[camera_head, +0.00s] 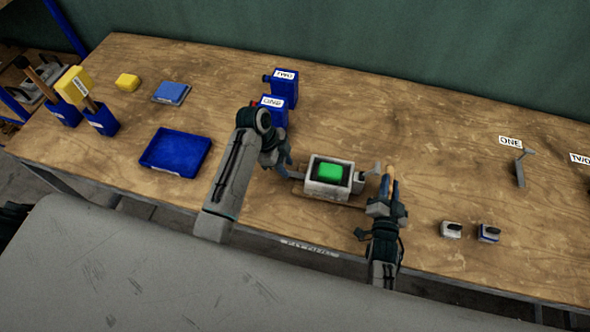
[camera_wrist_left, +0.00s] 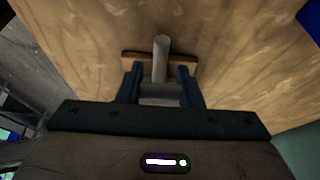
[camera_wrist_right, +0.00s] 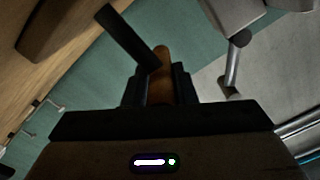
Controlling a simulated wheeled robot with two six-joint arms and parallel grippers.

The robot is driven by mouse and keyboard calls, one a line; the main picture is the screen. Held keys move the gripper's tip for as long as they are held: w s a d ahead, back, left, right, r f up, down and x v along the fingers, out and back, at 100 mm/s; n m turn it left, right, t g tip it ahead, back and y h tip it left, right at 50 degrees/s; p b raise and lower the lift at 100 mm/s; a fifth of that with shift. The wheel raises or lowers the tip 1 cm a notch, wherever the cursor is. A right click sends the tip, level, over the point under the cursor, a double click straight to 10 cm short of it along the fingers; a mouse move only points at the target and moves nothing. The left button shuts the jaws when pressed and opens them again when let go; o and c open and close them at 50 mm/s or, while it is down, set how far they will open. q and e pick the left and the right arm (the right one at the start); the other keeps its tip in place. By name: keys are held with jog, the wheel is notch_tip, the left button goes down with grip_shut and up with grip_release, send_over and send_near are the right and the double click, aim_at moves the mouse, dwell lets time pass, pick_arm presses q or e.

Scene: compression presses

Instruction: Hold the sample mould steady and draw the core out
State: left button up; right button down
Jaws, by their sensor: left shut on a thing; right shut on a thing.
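The sample mould (camera_head: 343,188) is a grey box with a bright green block showing in its top, standing on a low wooden board near the front of the table. My left gripper (camera_head: 285,165) is at its left side. In the left wrist view it is shut on a grey bar (camera_wrist_left: 161,58), with the board's edge (camera_wrist_left: 131,57) behind. My right gripper (camera_head: 388,188) is just right of the mould, shut on a brown rounded handle (camera_wrist_right: 160,88). A dark bar crosses near this handle in the right wrist view. I cannot tell how the handle joins the core.
A blue tray (camera_head: 153,163) and two blue containers labelled ONE (camera_head: 271,113) and TWO (camera_head: 284,90) stand to the left and behind. Two small blocks (camera_head: 451,230) (camera_head: 488,233) sit at the front right. The table behind the mould is clear.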

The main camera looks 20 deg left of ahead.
pick_arm(q)
jog(key=shift+a, duration=2.25)
pick_arm(e)
jog(key=shift+s+f, duration=0.15)
jog(key=shift+f, duration=0.25)
pick_arm(q)
jog(key=o, duration=1.2)
jog(key=shift+c, duration=0.2)
pick_arm(e)
jog(key=c, duration=1.2)
grip_release()
pick_arm(q)
jog(key=v, duration=1.2)
pick_arm(e)
jog(key=shift+o, duration=0.5)
jog(key=shift+w+r, duration=0.2)
jog(key=shift+s, duration=0.1)
